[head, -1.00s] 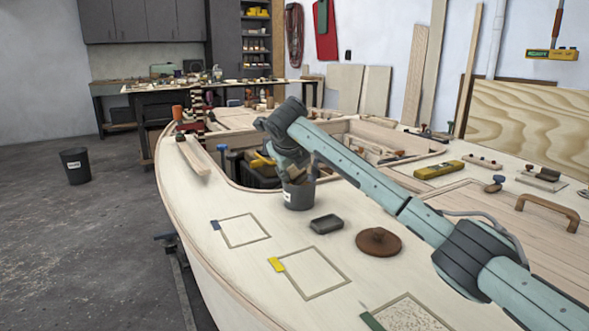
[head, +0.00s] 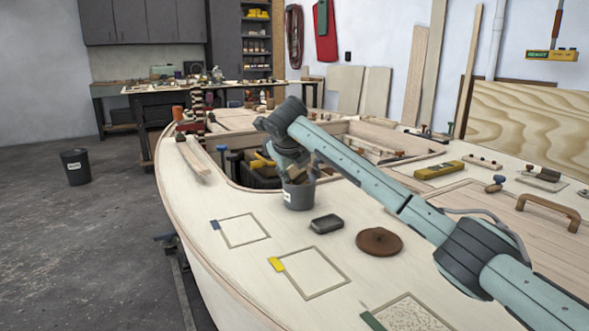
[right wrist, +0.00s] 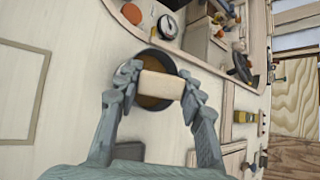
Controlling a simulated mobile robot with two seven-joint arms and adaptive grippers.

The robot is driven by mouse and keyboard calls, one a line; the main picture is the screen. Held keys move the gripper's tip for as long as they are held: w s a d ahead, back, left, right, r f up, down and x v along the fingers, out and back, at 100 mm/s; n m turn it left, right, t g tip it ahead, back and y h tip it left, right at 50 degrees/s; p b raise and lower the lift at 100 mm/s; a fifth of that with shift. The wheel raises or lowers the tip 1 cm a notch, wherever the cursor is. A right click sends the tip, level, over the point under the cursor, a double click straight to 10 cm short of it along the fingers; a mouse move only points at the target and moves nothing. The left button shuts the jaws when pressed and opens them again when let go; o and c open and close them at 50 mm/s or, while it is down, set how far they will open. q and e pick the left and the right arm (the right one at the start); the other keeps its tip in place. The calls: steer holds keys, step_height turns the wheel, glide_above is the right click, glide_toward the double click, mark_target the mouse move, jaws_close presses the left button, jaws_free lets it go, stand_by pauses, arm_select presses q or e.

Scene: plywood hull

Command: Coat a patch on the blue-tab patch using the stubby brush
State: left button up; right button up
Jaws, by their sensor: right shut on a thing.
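The blue-tab patch (head: 244,244) is a bare outlined square on the pale plywood, with its blue tab (head: 215,225) at the upper left corner. A dark grey pot (head: 298,196) with a white label stands behind it to the right. My right gripper (right wrist: 155,88) is shut on a wooden block-like piece, apparently the stubby brush (right wrist: 162,85), at the pot's mouth. The pot's rim (right wrist: 168,54) and brownish inside show around it in the wrist view. The bristles are hidden, and I cannot tell how deep they sit. My left gripper is not in view.
A yellow-tab patch (head: 313,272) looks bare; a green-tab patch (head: 407,316) is speckled. A dark shallow tray (head: 326,224) and a brown round lid-like disc (head: 379,241) lie near the pot. An open recess with tools lies behind it. The deck's left edge drops to the floor.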

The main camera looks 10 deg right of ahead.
steer(key=shift+f, duration=0.2)
steer(key=shift+r+p, duration=1.55)
steer(key=shift+r, duration=2.1)
